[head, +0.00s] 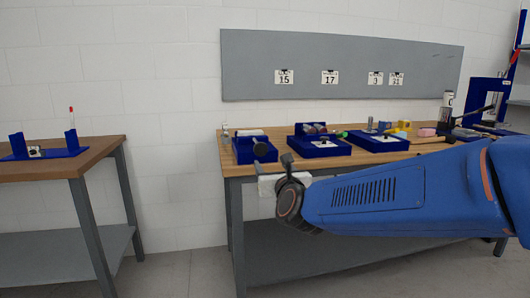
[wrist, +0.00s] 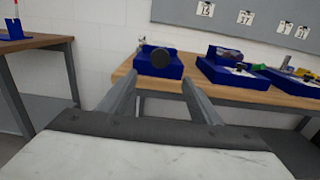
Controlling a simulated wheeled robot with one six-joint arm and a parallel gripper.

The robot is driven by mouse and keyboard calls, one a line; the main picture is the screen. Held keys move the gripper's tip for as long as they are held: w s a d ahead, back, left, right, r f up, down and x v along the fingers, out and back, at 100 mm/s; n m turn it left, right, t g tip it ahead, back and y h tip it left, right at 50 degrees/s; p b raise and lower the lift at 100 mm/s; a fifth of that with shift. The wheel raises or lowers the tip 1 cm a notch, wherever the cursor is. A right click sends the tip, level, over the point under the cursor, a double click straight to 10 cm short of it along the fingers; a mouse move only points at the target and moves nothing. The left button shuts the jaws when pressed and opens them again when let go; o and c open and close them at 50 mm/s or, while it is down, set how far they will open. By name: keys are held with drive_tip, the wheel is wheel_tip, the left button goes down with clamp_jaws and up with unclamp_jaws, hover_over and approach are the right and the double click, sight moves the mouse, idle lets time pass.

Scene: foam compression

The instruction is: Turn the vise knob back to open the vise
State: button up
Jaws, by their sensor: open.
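A blue vise (head: 243,155) with a dark round knob (head: 260,149) on its front stands at the left end of the wooden workbench. In the wrist view the blue vise (wrist: 146,69) and its dark knob (wrist: 162,58) show straight ahead, at the bench's front edge. My gripper (wrist: 160,79) is open and empty, its two grey fingers apart. It points toward the vise from in front of the bench, not touching the knob. In the head view my wrist hides most of the gripper. The vise's jaws are too small to make out clearly.
More blue fixtures (head: 318,148) and small parts stand to the right on the workbench (head: 229,161). A grey board (head: 340,60) with number tags hangs behind. Another table (head: 95,152) stands at the left, with a floor gap between. Space before the vise is free.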

sight(261, 151)
drive_tip(key=x, duration=1.6)
drive_tip(key=shift+w+a+f, duration=0.1)
drive_tip(key=shift+w, duration=0.3)
drive_tip(key=c, duration=1)
